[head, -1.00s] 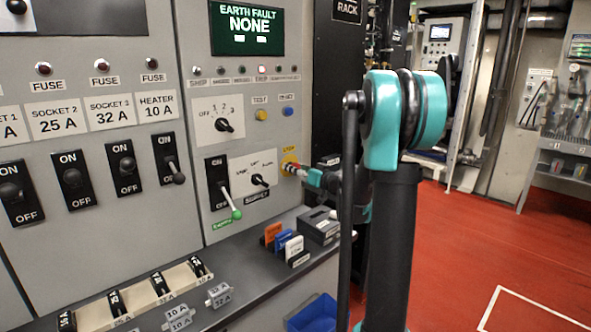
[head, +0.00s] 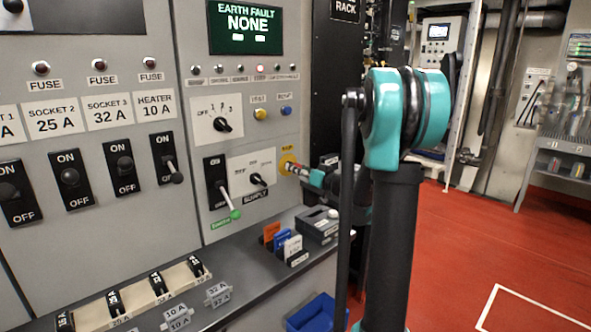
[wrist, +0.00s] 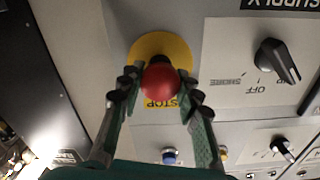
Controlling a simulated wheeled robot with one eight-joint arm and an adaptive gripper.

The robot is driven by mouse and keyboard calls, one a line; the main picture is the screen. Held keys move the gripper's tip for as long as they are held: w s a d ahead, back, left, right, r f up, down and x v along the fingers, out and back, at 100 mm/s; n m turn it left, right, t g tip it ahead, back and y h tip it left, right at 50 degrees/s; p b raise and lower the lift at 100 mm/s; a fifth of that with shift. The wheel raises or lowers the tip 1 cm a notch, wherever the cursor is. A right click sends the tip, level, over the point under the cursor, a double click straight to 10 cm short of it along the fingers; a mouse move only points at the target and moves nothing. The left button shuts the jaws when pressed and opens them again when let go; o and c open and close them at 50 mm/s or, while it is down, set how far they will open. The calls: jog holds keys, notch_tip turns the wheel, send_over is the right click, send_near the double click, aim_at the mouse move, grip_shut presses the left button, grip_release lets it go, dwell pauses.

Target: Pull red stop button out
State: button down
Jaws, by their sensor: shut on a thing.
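The red stop button (wrist: 160,80) sits on a round yellow plate (wrist: 160,46) on the grey panel, beside a yellow STOP label (wrist: 161,103). My gripper (wrist: 156,90) has one finger on each side of the red button and is shut on it. In the head view the yellow plate (head: 287,164) is at the right edge of the panel, with my gripper (head: 296,170) reaching it from the right. The button is mostly hidden there by the fingers. I cannot tell how far the button stands out from its plate.
Red floor (head: 490,240) is open at right.

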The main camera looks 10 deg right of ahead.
jog(key=c, duration=1)
grip_release()
jog(key=shift+s+d, duration=0.1)
jog(key=v, duration=1.2)
